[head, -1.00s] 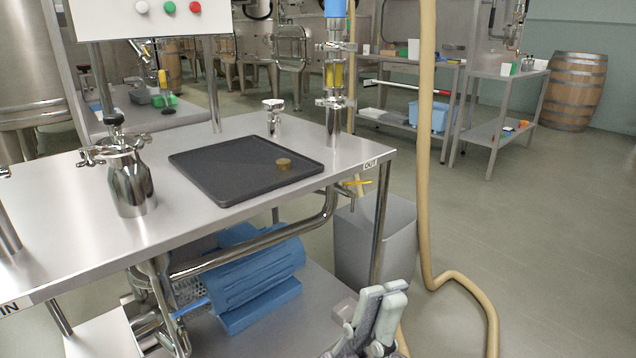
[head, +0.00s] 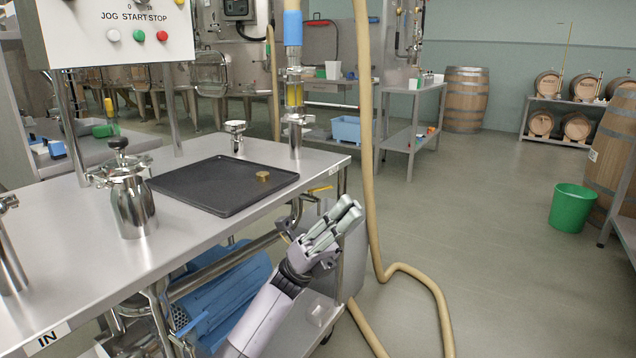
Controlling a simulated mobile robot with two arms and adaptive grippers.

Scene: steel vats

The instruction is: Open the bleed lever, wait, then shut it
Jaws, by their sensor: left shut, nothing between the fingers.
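The bleed lever (head: 320,189) is a thin yellow handle on a small valve just below the table edge, by the right-hand end of the steel table. It lies about level in the picture. I cannot tell from it whether the valve is open. My left gripper (head: 350,209) is shut and empty. Its fingers point up and right, and in the picture they are just below and right of the lever, apart from it. My right gripper is not in view.
The steel table carries a black tray (head: 200,203) with a brass-coloured piece (head: 263,176) and a steel vessel (head: 131,205). A beige hose (head: 366,150) hangs right of the gripper. A blue motor (head: 222,305) sits below. Open floor lies right, with a green bucket (head: 572,208).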

